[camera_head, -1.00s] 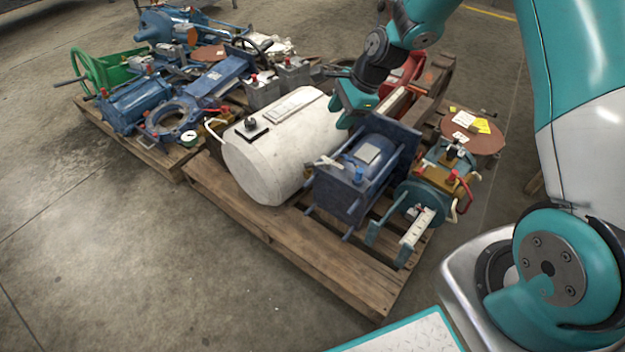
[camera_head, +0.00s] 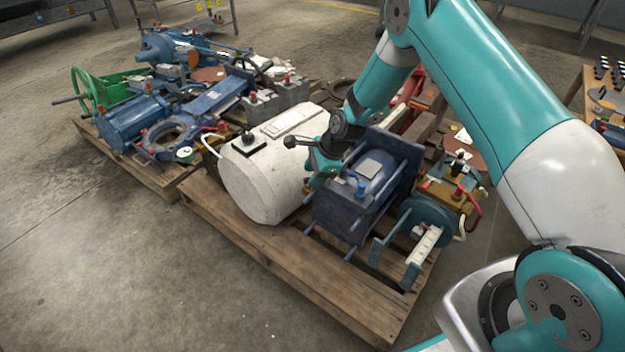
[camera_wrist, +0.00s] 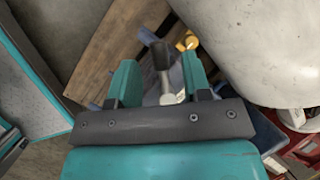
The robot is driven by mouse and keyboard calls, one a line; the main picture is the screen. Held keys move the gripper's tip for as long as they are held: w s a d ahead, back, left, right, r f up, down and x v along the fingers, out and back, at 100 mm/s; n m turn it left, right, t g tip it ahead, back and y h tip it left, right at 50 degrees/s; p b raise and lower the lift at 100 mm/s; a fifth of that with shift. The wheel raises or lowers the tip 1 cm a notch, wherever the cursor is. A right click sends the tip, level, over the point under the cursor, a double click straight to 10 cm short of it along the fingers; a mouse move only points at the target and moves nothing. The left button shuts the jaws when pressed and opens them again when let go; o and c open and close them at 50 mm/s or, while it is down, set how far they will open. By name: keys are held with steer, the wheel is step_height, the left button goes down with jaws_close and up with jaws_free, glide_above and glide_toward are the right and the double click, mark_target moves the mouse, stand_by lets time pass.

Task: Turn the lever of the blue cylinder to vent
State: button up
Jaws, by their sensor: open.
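The blue cylinder (camera_head: 350,205) lies between square end plates on the near pallet, right of the white tank. My gripper (camera_head: 318,172) is low in the gap between the tank and the cylinder. In the wrist view its two teal fingers (camera_wrist: 157,82) are apart. A lever with a dark grip and silver stem (camera_wrist: 162,62) shows between and just beyond the fingertips; I cannot tell whether it touches either finger. In the head view my gripper and wrist hide the lever and any vent mark.
The white tank (camera_head: 262,185) stands close to my gripper's left; it also shows in the wrist view (camera_wrist: 260,45). A teal valve unit (camera_head: 418,222) with a red handle sits to the cylinder's right. The wooden pallet (camera_head: 300,262) is bare in front.

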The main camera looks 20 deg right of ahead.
steer(key=shift+w+a+f, duration=0.15)
steer(key=shift+a+f, duration=0.05)
steer(key=shift+f, duration=0.45)
jaws_close()
